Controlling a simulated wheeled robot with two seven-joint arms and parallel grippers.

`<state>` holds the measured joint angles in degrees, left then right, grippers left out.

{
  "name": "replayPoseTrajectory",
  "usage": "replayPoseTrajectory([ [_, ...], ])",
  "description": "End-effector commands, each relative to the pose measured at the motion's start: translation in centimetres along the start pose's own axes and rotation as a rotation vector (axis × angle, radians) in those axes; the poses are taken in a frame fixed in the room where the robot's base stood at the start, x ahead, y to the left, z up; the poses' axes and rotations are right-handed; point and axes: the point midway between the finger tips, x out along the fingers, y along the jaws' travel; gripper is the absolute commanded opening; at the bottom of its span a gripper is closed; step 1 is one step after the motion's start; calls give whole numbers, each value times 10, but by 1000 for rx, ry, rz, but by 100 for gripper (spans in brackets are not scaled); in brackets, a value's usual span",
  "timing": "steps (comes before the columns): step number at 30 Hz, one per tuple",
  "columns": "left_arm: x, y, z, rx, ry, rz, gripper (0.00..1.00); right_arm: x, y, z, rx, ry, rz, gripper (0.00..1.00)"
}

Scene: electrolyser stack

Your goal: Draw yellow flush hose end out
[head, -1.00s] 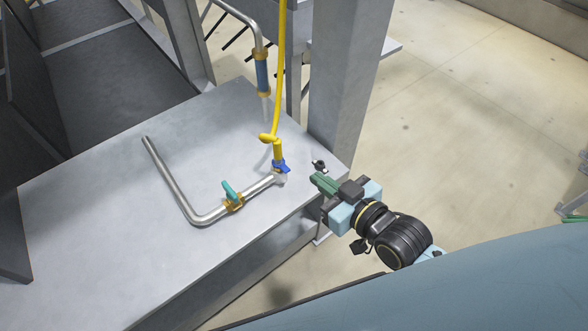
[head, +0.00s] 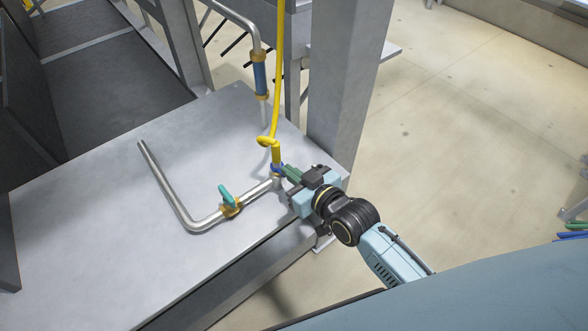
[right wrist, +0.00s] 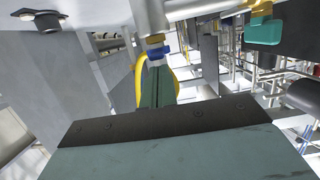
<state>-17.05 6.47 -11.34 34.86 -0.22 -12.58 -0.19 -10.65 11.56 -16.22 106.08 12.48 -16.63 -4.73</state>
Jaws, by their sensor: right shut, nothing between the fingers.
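The yellow flush hose (head: 277,80) hangs down to its thick yellow end (head: 276,153), which stands upright in a blue collar (head: 275,168) on the steel pipe (head: 180,200). My right gripper (head: 286,171) is beside the collar, coming from the right, with its green fingers together and empty. In the right wrist view the shut fingers (right wrist: 156,88) point at the blue collar (right wrist: 156,52). Part of the yellow hose (right wrist: 140,78) shows behind them. Whether the fingertips touch the collar cannot be told. My left gripper is not in view.
The pipe carries a teal-handled valve (head: 227,194) to the left of the hose. A pipe with a blue sleeve (head: 260,75) comes down behind. A grey post (head: 345,90) stands at the right rear. The grey table top (head: 90,215) is clear on the left.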

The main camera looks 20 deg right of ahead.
Motion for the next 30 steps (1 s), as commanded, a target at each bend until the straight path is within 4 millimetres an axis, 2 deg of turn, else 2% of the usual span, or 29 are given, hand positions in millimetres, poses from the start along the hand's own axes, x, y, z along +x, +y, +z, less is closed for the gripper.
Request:
replayPoseTrajectory([
  [11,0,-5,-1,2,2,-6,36,0,0,2,0,1,0,0],
  [18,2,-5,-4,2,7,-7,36,5,0,22,-1,-4,-1,0],
  [30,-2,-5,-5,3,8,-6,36,3,-1,24,1,-15,-3,0],
])
